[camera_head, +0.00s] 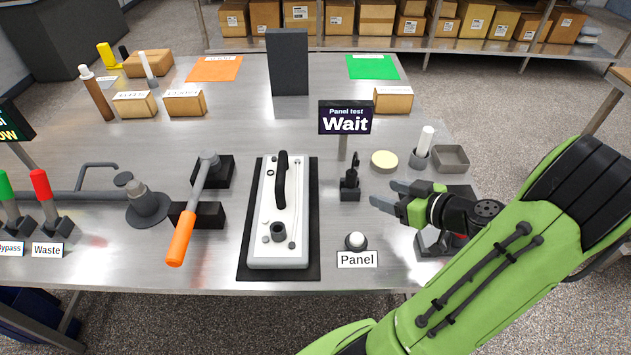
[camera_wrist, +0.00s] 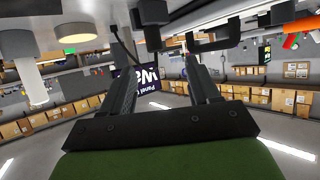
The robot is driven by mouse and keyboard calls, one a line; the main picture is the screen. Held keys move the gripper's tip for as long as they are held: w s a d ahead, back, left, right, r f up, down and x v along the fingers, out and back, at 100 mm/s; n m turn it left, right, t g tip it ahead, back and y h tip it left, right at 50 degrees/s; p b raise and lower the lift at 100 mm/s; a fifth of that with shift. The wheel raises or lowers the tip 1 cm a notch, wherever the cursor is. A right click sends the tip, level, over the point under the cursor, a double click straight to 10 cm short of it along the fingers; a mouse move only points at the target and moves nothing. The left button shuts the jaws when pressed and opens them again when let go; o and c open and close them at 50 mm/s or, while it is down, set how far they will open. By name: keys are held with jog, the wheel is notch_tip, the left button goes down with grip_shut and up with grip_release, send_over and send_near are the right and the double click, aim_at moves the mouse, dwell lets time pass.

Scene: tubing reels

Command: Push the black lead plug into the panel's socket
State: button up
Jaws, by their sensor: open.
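The white panel (camera_head: 262,248) lies on a black mat at the table's front middle. It has a black arched handle (camera_head: 281,180) and a dark round opening (camera_head: 278,232) near its front end, which looks like the socket. A small black upright piece, apparently the lead plug (camera_head: 350,180), stands in a black holder (camera_head: 349,195) to the right of the panel. My gripper (camera_head: 384,195) is open and empty just right of the holder, fingers pointing left towards it. In the wrist view, which is upside down, the open fingers (camera_wrist: 160,55) reach towards a black piece, probably the holder.
A sign (camera_head: 346,118) reading "Panel test Wait" stands behind the holder. A white button (camera_head: 356,240) labelled "Panel" is in front. A lever with an orange grip (camera_head: 181,240) is left of the panel. A cream disc (camera_head: 384,161) and grey tray (camera_head: 451,158) lie behind my gripper.

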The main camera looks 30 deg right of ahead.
aim_at(351, 182)
jog(key=x, duration=0.5)
jog(key=d+x, duration=0.1)
jog(key=x, duration=0.4)
jog(key=r+x, duration=0.1)
jog(key=x, duration=0.4)
jog(key=shift+w+d+f, duration=0.15)
jog(key=shift+w+f, duration=0.05)
jog(key=shift+w, duration=0.35)
jog(key=shift+s, duration=0.1)
jog(key=c, duration=1)
jog(key=shift+r, duration=0.15)
jog(key=shift+c, duration=0.2)
